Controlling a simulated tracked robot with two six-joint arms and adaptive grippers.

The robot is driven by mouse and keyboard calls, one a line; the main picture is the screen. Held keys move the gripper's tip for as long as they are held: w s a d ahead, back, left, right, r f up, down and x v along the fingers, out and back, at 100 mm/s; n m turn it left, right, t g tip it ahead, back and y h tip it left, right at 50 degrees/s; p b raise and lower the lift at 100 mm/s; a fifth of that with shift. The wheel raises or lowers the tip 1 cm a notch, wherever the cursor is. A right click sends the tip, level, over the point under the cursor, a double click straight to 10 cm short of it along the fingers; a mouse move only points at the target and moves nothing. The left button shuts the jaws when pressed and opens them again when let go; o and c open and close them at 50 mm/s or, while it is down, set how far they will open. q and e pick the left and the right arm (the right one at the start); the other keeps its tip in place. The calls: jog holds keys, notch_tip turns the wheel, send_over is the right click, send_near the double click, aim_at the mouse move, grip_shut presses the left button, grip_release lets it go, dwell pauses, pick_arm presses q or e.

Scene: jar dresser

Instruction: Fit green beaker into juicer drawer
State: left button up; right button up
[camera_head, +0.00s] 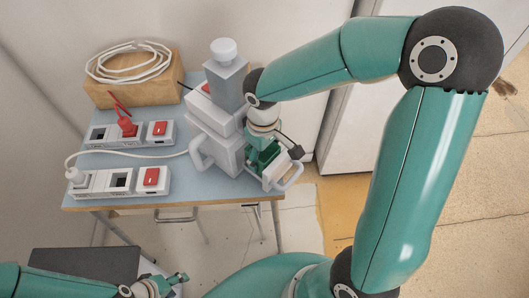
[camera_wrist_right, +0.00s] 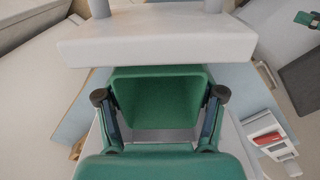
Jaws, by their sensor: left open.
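The green beaker (camera_head: 262,157) is at the front of the white juicer (camera_head: 214,120), in or just over its pulled-out drawer (camera_head: 277,174). The right wrist view looks into the empty beaker (camera_wrist_right: 160,100), with the white drawer front (camera_wrist_right: 155,40) beyond it. My right gripper (camera_wrist_right: 160,96) has one dark fingertip against each side of the beaker near its rim. The arm covers part of the beaker and drawer in the head view, and I cannot tell how deep the beaker sits. My left gripper (camera_head: 170,284) is open and empty, low and away from the table.
The juicer stands on a blue-grey table (camera_head: 190,182) near its right edge. Power strips (camera_head: 130,134) with red switches and a white cable lie to the left. A cardboard box (camera_head: 134,90) with coiled white cable is at the back left. A white cabinet (camera_head: 375,100) stands behind.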

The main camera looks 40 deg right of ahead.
jog(key=o, duration=0.4)
jog(key=shift+r, duration=0.1)
notch_tip(320, 180, up, 12)
jog(key=shift+r+p, duration=0.1)
jog(key=shift+p, duration=0.55)
